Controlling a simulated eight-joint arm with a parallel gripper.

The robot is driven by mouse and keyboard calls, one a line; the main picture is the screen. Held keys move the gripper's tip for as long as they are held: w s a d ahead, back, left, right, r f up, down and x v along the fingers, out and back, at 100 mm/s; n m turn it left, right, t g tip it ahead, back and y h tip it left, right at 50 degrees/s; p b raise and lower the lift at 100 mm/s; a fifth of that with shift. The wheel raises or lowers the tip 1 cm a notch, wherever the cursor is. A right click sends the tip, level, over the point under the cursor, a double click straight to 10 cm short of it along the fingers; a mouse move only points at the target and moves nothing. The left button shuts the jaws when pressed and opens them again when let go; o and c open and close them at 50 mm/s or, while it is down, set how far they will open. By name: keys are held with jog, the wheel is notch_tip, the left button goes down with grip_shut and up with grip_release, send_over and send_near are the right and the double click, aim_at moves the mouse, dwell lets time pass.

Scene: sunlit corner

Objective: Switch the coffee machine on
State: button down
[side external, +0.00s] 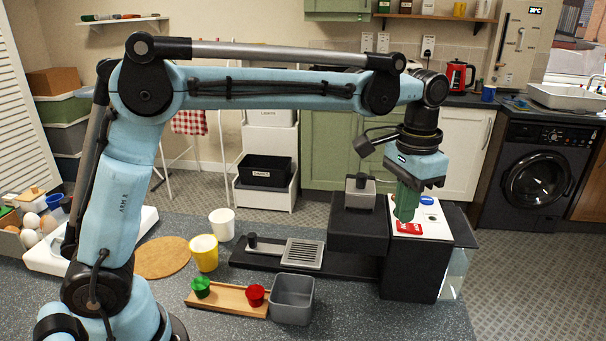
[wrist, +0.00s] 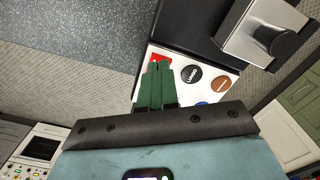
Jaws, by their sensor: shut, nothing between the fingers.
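The coffee machine (side external: 413,272) is a black unit on the speckled worktop, with a white control panel on top. The panel shows at the right in the wrist view (wrist: 212,73). A red switch (side external: 409,227) with pale marks lies at the panel's near edge; in the wrist view (wrist: 153,57) it is partly hidden by the fingertips. A blue button (side external: 427,200) sits farther back, with black and brown buttons (wrist: 221,84) beside it. My gripper (side external: 404,214) has green fingers, shut and empty, pointing down at the red switch. I cannot tell whether the tips touch it.
A metal-topped black lever block (side external: 360,192) stands left of the panel. A drip tray (side external: 302,253), white cup (side external: 222,223), yellow cup (side external: 204,252), grey bin (side external: 291,298) and wooden tray (side external: 233,303) with green and red capsules are left. A clear tank (side external: 455,274) is at the machine's right.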

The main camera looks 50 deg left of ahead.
aim_at(397, 225)
jog(key=shift+f, duration=0.6)
dwell(0.3)
jog(key=shift+r, duration=3.5)
jog(key=shift+a, duration=0.1)
jog(key=s+a+t, duration=0.1)
jog(key=s+a, duration=0.1)
jog(key=s+a+f+n+t, duration=0.1)
jog(key=s+a, duration=0.2)
jog(key=s+a+f+t, duration=0.1)
jog(key=s+a, duration=0.1)
jog(key=shift+s+a+f+n+t, duration=0.2)
jog(key=shift+s+n+t, duration=0.1)
jog(key=shift+s+t, duration=0.1)
jog(key=s+a+f+n+t, duration=0.1)
jog(key=s+a+f+t, duration=0.2)
jog(key=s+f, duration=0.4)
jog(key=shift+s+a+f, duration=0.25)
jog(key=shift+a+f, duration=0.05)
jog(key=shift+a, duration=0.4)
